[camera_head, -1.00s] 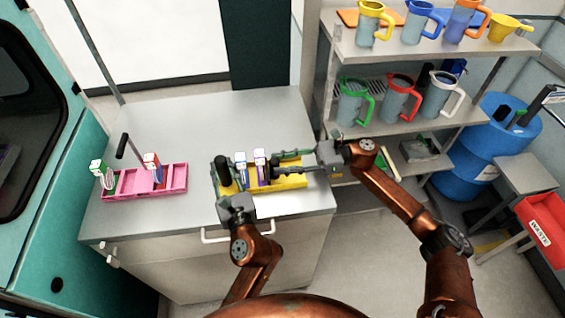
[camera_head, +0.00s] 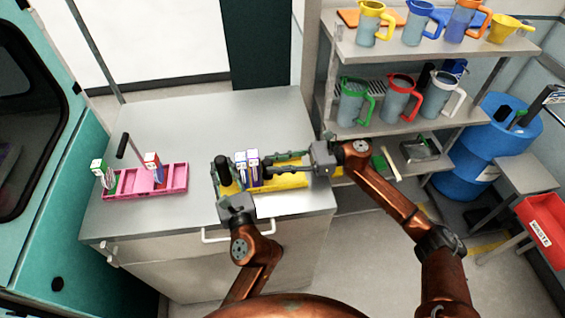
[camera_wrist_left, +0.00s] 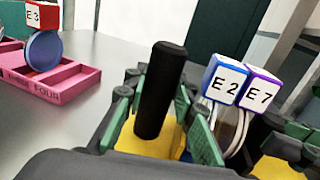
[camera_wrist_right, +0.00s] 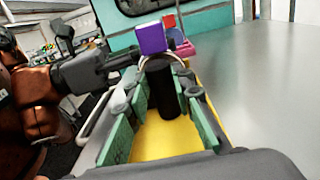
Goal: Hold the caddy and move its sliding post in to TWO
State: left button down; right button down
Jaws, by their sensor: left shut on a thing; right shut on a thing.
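The yellow caddy (camera_head: 292,181) lies on the grey counter. My left gripper (camera_head: 227,181) is shut on the black upright handle (camera_wrist_left: 160,90) at its left end. Two modules stand close together on the caddy: blue-topped E2 (camera_wrist_left: 226,84) and purple-topped E7 (camera_wrist_left: 259,94). My right gripper (camera_head: 274,163) reaches in from the right, just beside E7, and is shut on the dark sliding post (camera_wrist_right: 162,88), which stands upright between its fingers in the right wrist view. The purple block (camera_wrist_right: 152,38) shows just beyond the post. The caddy's position marks are hidden or too small to read.
A pink caddy (camera_head: 130,189) with a red-topped module (camera_head: 152,162) and a green-topped module (camera_head: 98,167) stands at the counter's left. Shelves with jugs (camera_head: 400,95) stand at right. The counter behind the caddies is clear.

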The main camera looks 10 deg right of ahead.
jog(key=shift+a, duration=0.25)
jog(key=c, duration=1.7)
grip_release()
jog(key=shift+o, duration=0.2)
jog(key=shift+d, duration=0.15)
jog(key=d, duration=1.1)
jog(key=shift+d, duration=0.4)
pick_arm(q)
jog(key=c, duration=2)
grip_release()
jog(key=shift+o, duration=0.2)
